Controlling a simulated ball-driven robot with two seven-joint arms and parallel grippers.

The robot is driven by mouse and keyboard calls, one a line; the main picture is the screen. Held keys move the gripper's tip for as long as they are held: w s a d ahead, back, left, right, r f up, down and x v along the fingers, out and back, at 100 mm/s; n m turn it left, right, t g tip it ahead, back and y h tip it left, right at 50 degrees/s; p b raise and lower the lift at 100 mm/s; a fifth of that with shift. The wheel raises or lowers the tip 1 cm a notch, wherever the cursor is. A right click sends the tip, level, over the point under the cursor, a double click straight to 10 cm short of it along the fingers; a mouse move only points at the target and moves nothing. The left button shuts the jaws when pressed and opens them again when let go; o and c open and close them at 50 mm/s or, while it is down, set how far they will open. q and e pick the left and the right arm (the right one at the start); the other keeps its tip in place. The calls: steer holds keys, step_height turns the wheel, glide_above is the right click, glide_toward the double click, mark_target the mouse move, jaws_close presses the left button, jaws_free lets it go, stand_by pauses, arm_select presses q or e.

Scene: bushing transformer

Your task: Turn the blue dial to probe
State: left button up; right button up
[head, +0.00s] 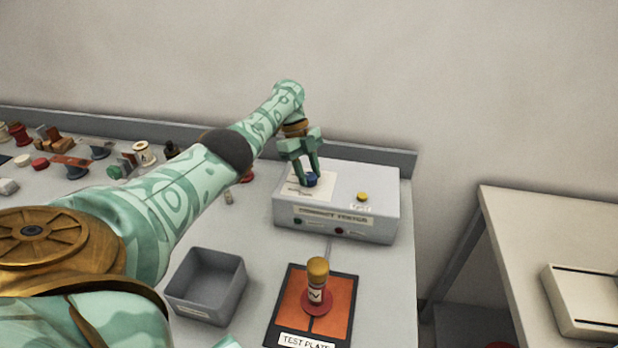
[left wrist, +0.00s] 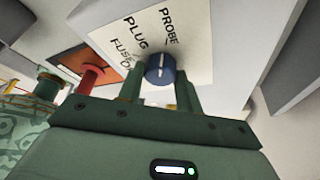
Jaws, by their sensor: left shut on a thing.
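The blue dial (head: 311,180) is on top of the white tester box (head: 350,212), on a pale label panel. My left gripper (head: 312,178) comes down on it from above with its fingers on either side, shut on it. In the left wrist view the dial (left wrist: 160,68) sits between the two fingers (left wrist: 160,92). Its white pointer line stands nearly upright in that picture, toward the PROBE word (left wrist: 168,26). The PLUG word (left wrist: 135,28) is to the left and a partly hidden FUSE label (left wrist: 122,50) lower left.
A yellow button (head: 362,196) is on the box's right side. In front are a test plate (head: 281,318) carrying a yellow-topped part (head: 317,281) on a red base, and an empty grey bin (head: 190,306). Several spools and small parts lie at the left. Another table stands right.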

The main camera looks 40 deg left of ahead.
arm_select(q)
steer(key=shift+m+b, duration=0.3)
steer(key=shift+m, duration=0.1)
stand_by(0.3)
steer(key=o, duration=1)
steer(key=b+v, duration=0.1)
steer(key=v, duration=0.2)
steer(key=b+v, duration=0.2)
steer(key=v, duration=0.2)
steer(key=shift+w, duration=0.25)
steer(key=shift+a+r, duration=0.1)
steer(key=shift+r, duration=0.15)
